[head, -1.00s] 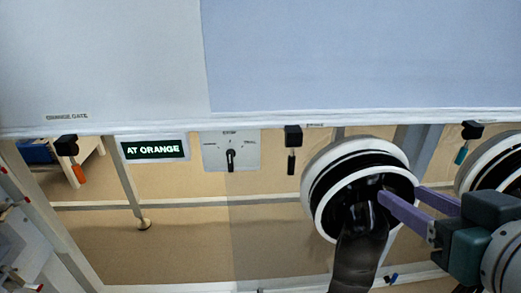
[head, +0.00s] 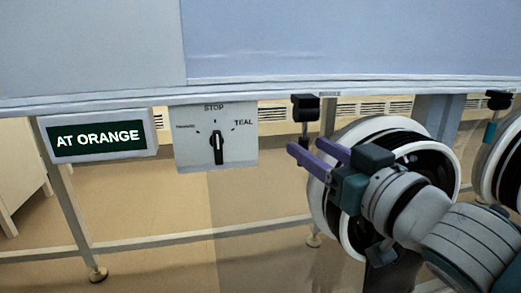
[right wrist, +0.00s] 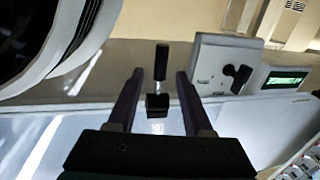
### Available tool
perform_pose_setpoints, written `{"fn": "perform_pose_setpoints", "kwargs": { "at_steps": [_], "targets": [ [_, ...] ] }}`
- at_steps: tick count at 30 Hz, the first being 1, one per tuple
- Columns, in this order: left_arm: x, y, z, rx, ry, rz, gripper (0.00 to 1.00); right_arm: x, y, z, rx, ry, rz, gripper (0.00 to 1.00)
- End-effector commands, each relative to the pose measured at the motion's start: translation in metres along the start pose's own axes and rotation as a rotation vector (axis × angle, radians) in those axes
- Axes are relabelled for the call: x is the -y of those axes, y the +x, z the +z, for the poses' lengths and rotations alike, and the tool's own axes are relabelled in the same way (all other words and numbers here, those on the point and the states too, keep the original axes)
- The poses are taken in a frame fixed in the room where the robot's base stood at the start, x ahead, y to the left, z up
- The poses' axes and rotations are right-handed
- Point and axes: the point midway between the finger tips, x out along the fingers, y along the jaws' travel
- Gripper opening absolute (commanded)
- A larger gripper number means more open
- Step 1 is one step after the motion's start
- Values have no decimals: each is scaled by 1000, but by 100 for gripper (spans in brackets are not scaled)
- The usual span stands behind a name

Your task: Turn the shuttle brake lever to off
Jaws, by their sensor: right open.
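The shuttle brake lever (head: 305,107) is a black block with a black handle hanging straight down, under the white panel edge beside a small label. In the right wrist view the lever's handle (right wrist: 161,62) and block show between the fingers. My right gripper (head: 306,147), with purple fingers, is open and empty. In the head view its fingertips lie around the lower end of the handle; in the right wrist view (right wrist: 160,74) a finger stands on each side with gaps. I cannot tell the exact depth. My left gripper is not in view.
A selector plate (head: 215,160) with a black knob pointing at STOP is left of the lever. A lit AT ORANGE display (head: 100,139) is further left. A round white-rimmed glove port (head: 330,205) sits behind my right arm. A teal-tipped lever (head: 491,131) hangs at far right.

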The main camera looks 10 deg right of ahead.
Motion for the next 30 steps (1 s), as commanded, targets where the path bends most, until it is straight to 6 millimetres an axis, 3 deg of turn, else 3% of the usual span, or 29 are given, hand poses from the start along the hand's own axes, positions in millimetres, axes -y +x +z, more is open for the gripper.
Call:
{"fn": "perform_pose_setpoints", "kwargs": {
  "at_steps": [6,17,30],
  "targets": [
    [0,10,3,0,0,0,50,0,26,1,-1,1,1,51],
    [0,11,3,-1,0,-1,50,0,32,0,1,0,1,51],
    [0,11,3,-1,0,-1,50,0,31,0,1,0,1,4]
  ]
}}
